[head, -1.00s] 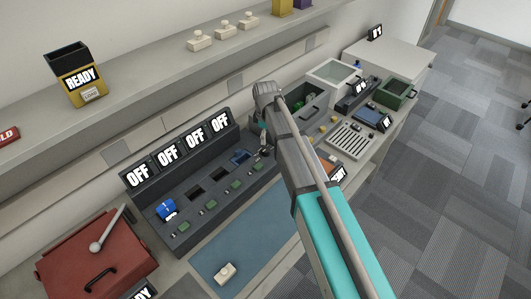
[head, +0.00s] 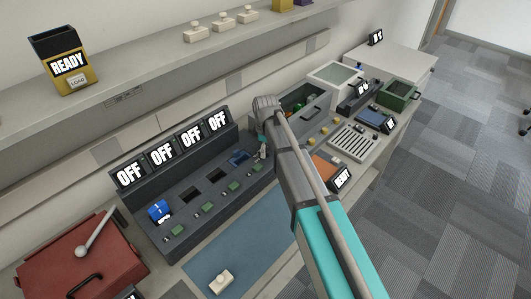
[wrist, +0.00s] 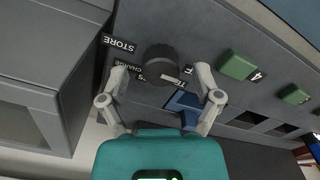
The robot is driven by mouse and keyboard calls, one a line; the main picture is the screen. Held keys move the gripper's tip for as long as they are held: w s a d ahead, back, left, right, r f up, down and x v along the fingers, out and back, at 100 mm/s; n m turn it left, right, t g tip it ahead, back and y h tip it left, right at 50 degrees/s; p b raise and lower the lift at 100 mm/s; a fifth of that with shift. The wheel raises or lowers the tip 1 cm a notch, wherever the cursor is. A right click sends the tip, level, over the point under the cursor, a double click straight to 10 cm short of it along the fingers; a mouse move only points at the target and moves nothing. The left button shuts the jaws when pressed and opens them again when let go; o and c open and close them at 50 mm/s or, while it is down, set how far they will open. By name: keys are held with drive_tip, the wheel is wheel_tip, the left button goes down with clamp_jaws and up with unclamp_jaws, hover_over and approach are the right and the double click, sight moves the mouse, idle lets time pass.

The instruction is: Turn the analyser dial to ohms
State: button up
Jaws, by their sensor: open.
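A round black dial (wrist: 160,60) with a pale pointer mark sits on a dark grey panel in the wrist view. Upside-down labels beside it read STORE and CHARGE; another is partly hidden, and no ohms label is legible. My gripper (wrist: 161,75) is open, with one fingertip on each side of the dial and visible gaps between. In the head view my gripper (head: 262,150) is at the right end of the charger panel (head: 212,203), and my arm hides the dial there. I cannot tell which device is the analyser.
Several OFF displays (head: 162,155) stand behind the panel. Green buttons (wrist: 239,66) and a blue piece (wrist: 183,101) are close to my fingers. A red box (head: 75,265) stands at left, a blue mat (head: 250,245) in front. More devices (head: 353,143) crowd the bench at right.

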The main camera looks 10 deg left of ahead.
drive_tip(key=shift+f, duration=0.25)
clamp_jaws()
idle(0.4)
